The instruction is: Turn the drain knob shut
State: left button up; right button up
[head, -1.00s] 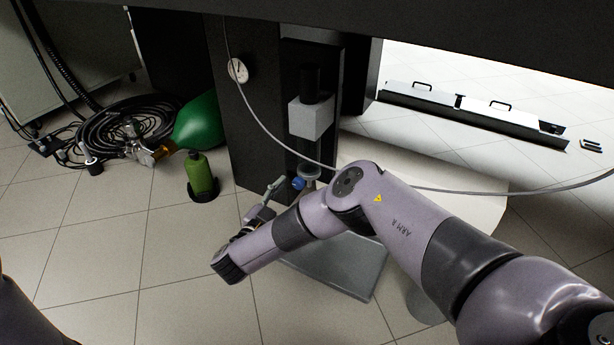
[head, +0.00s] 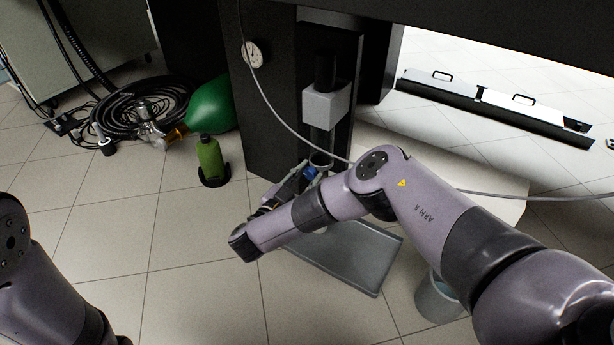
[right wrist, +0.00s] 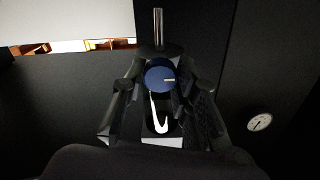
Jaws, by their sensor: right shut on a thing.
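The drain knob is blue and round with a pale pointer mark, in the middle of the right wrist view (right wrist: 160,76). In the head view a small part of the blue knob (head: 310,173) shows beside the right gripper, below the grey block on the black column. My right gripper (head: 300,178) reaches it from the front left. In the right wrist view its two dark fingers stand on either side of the knob, and it is shut on the knob. My left arm shows at the lower left of the head view; its gripper is out of frame.
A grey tray (head: 352,258) lies on the floor below my right arm, with a bucket (head: 437,296) to its right. A green bottle (head: 209,158), a larger green cylinder (head: 211,104) and coiled black hose (head: 120,122) are at left. A grey cable (head: 287,124) hangs across the column.

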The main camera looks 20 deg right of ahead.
grip_shut()
